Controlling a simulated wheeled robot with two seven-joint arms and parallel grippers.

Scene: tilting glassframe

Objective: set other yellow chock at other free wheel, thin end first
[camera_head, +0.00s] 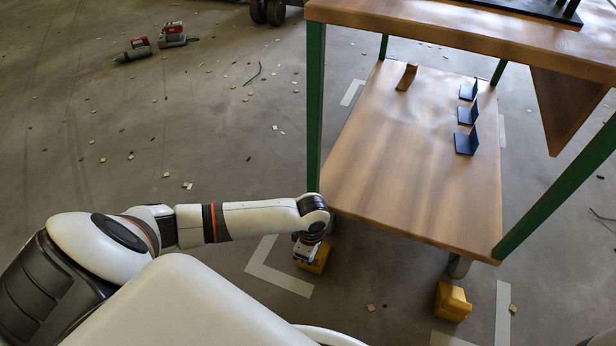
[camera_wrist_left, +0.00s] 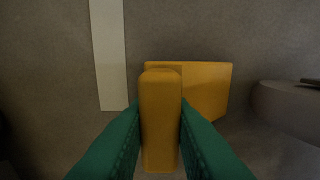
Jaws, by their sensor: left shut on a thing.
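A yellow chock (camera_head: 316,263) is at floor height under the near left corner of the wheeled table. My left gripper (camera_head: 306,251) is shut on it from above. In the left wrist view the green fingers (camera_wrist_left: 160,135) clamp the chock's upright grip (camera_wrist_left: 160,112), and its wedge body (camera_wrist_left: 208,88) extends to the right. A grey rounded thing, probably the wheel (camera_wrist_left: 290,103), is right of the chock, with a small gap visible. I cannot tell whether the chock touches the floor. Another yellow chock (camera_head: 452,302) stands by the near right wheel (camera_head: 459,266). My right gripper is not in view.
The table's wooden lower shelf (camera_head: 400,150) overhangs the wheels, with green legs (camera_head: 315,110) at its corners. Dark blue brackets (camera_head: 467,142) and a wooden block (camera_head: 406,77) sit on it. White tape (camera_head: 275,275) marks the floor. Red tools (camera_head: 172,36) lie far left.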

